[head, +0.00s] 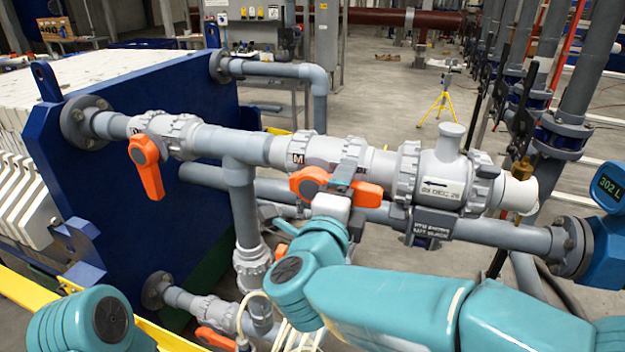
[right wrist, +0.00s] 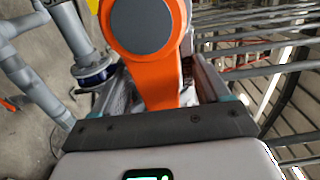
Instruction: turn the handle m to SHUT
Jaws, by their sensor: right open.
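The orange handle m (head: 308,182) sits on the grey valve beside a small plate marked M (head: 298,159). Its bar lies roughly along the pipe, pointing right. My right gripper (head: 345,182) is at the handle, with a grey finger crossing the bar and partly hiding it. In the right wrist view, the handle's round grey-capped hub (right wrist: 140,25) is beyond the fingers and its orange arm runs between them. The right gripper (right wrist: 165,85) is open around the arm; I cannot tell if either finger touches it. No SHUT marking is readable. My left gripper is outside the view.
Another orange handle (head: 148,168) hangs down on the valve to the left, and one (head: 214,338) is low down. A blue press plate (head: 150,200) stands behind the pipes. A blue gauge (head: 606,190) is at the right. Open floor with a yellow tripod (head: 441,103) lies behind.

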